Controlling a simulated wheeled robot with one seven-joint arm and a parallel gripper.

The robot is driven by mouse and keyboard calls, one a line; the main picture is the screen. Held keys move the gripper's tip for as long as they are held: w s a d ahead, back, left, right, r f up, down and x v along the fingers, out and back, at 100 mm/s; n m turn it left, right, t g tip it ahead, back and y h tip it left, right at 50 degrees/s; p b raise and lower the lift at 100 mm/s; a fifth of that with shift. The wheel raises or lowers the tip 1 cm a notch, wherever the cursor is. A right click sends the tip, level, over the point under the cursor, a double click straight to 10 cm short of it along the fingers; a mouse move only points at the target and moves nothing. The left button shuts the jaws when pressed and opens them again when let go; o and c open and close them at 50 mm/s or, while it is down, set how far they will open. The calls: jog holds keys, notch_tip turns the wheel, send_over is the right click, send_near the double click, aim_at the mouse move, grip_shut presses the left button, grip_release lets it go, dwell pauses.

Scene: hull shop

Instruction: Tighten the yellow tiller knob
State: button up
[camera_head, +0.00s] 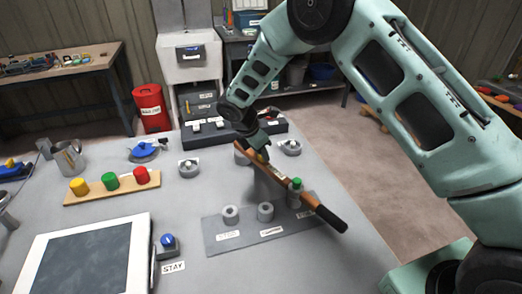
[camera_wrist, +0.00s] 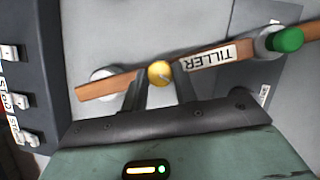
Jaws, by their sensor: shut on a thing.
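The wooden tiller (camera_head: 283,181) with a black grip end lies diagonally above the right part of the table, and its TILLER label shows in the wrist view (camera_wrist: 210,58). The yellow tiller knob (camera_wrist: 160,73) sits on the tiller between my two fingers; in the head view my gripper hides it. My gripper (camera_head: 259,154) is shut on this knob, and its fingers also show in the wrist view (camera_wrist: 161,88). A green knob (camera_head: 297,183) stands further along the tiller, towards the black grip, and also shows in the wrist view (camera_wrist: 286,40).
A grey plate (camera_head: 222,244) with round grey posts lies below the tiller. A wooden strip (camera_head: 91,198) holds yellow, green and red knobs. A blue knob (camera_head: 167,240) stands near the STAY label. A dark switch box (camera_head: 270,134) is behind my gripper. A framed panel (camera_head: 85,262) fills the front left.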

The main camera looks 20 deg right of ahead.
jog(key=m+g, duration=0.1)
jog(key=m, duration=0.3)
jog(key=shift+w+m+g, duration=0.2)
jog(key=shift+m+g, duration=0.1)
jog(key=shift+g, duration=0.1)
jog(key=shift+w+m+g, duration=0.1)
jog(key=shift+m+g, duration=0.5)
jog(key=shift+m, duration=1.3)
jog(key=o, duration=1)
jog(key=shift+c, duration=0.2)
jog(key=b+v, duration=0.2)
jog(key=v, duration=1.5)
jog(key=shift+w+r, duration=0.2)
